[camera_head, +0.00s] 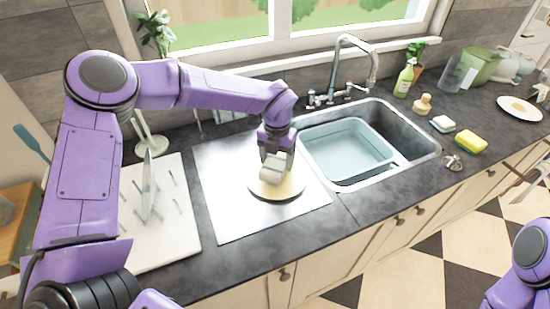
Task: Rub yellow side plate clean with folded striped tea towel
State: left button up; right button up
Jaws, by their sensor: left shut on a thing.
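The yellow side plate (289,188) lies flat on a grey mat on the counter, left of the sink. My left gripper (273,165) is over the plate, pointing down, shut on the folded tea towel (270,174). The towel looks pale and bunched, and its stripes are hard to make out at this size. It appears to be touching the plate's upper face. The gripper and towel hide the back part of the plate. Of my right arm only a purple part shows at the lower right corner; its gripper is out of view.
The grey mat (225,205) has free room around the plate. A white dish rack (180,235) with an upright plate (149,188) stands left. The sink holds a pale blue basin (350,150). A tap (370,65), green bottle (404,80), yellow sponge (471,141) and white plate (519,109) are further right.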

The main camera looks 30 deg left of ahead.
aim_at(277, 159)
pick_arm(q)
jog(key=shift+r+p, duration=1.8)
jog(key=shift+r, duration=0.95)
